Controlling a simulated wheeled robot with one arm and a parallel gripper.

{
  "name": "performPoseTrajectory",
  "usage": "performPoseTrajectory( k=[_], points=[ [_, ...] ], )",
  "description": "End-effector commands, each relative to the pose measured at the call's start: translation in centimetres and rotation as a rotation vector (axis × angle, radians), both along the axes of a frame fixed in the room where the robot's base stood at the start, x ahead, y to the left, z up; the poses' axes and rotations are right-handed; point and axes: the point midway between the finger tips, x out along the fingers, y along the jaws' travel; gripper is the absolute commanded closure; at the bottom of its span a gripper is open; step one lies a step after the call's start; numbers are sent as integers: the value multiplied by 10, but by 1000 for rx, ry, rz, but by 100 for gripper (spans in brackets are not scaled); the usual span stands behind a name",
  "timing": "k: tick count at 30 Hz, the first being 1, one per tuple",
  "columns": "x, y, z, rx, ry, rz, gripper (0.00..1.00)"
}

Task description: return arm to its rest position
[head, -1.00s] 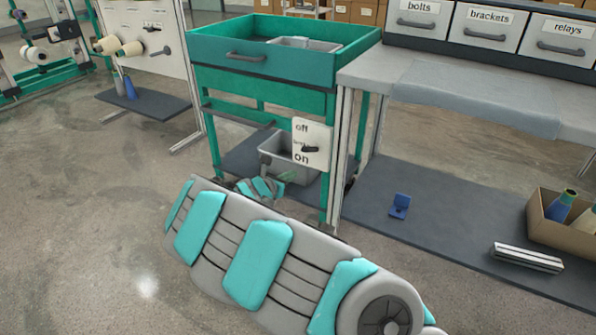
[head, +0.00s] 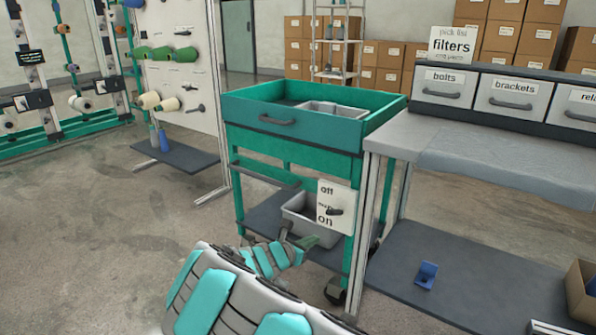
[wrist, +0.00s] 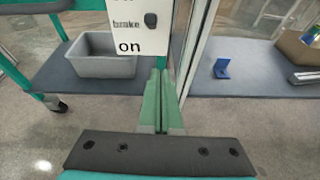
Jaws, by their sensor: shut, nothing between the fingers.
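My arm, grey with turquoise pads, reaches from the bottom of the head view toward the green cart (head: 290,139). My gripper (head: 312,241) is at its far end, low in front of the cart's lower shelf and grey bin (head: 296,212). In the wrist view my gripper (wrist: 162,100) shows two green fingers pressed together with nothing between them. A white brake panel (head: 338,195) marked off and on, with a dark knob, hangs on the cart's near right post. It also shows just beyond the fingertips in the wrist view (wrist: 137,28); I cannot tell whether they touch.
A grey workbench (head: 400,150) with labelled drawers stands right of the cart. Its lower shelf (head: 455,275) holds a blue bracket (head: 426,274) and a cardboard box (head: 581,290). A spool board (head: 178,90) stands left. Floor at the left is open.

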Motion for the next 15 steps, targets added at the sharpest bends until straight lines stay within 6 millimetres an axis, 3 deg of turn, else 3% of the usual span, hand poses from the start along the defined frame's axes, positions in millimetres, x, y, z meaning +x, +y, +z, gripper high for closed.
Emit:
performPoseTrajectory(
  k=[5,9,12,15],
  points=[
    [-28,-78,49,138,-121,-246,100],
    [-78,-148,86,305,-251,-513,100],
    [-123,-187,100,421,-333,-702,100],
    [-169,-214,106,542,-405,-882,100]
  ],
)
